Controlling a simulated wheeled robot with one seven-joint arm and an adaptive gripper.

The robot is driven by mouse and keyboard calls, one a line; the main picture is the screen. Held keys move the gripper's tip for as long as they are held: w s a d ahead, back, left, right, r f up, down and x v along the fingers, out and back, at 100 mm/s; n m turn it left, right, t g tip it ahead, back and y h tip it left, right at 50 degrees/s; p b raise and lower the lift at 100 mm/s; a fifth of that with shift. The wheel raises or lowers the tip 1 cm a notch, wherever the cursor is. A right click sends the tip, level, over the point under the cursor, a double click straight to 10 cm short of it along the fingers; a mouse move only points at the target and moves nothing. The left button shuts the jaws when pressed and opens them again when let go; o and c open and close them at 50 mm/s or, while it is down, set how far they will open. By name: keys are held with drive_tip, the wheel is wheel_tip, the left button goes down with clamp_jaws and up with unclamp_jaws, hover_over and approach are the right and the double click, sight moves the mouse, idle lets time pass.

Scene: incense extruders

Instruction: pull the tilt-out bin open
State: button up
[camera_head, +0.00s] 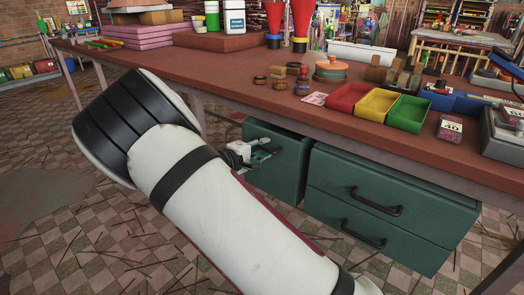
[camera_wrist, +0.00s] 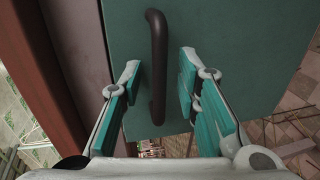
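The tilt-out bin (camera_head: 284,147) is the dark green unit under the workbench, left of the drawers. In the wrist view its green front (camera_wrist: 225,30) fills the upper part. A black bar handle (camera_wrist: 157,35) runs upright on that front. My gripper (camera_wrist: 160,64) is open, with one teal-padded finger on each side of the handle and visible gaps to it. In the head view my gripper (camera_head: 250,153) is at the bin's front and hides the handle. Whether the bin is tilted out at all is hard to tell.
A green two-drawer cabinet (camera_head: 390,185) with black handles stands right of the bin. The brown workbench top (camera_head: 235,72) overhangs both and carries red, yellow and green trays, jars and tools. The tiled floor (camera_head: 70,200) at the left is open, with scattered thin sticks.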

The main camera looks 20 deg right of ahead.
drive_tip(key=shift+d, duration=0.1)
clamp_jaws()
drive_tip(key=shift+f, duration=0.1)
drive_tip(key=shift+s+a+f+h+b, duration=0.2)
drive_tip(key=shift+s+a+h+b, duration=0.15)
drive_tip(key=shift+a+b, duration=0.25)
drive_tip(key=s+a+f+b, duration=0.3)
drive_tip(key=s+a+f, duration=0.3)
drive_tip(key=a, duration=0.3)
drive_tip(key=shift+s+f+t, duration=0.2)
drive_tip(key=shift+s+t, duration=0.1)
drive_tip(key=shift+t, duration=0.1)
drive_tip(key=shift+h, duration=0.25)
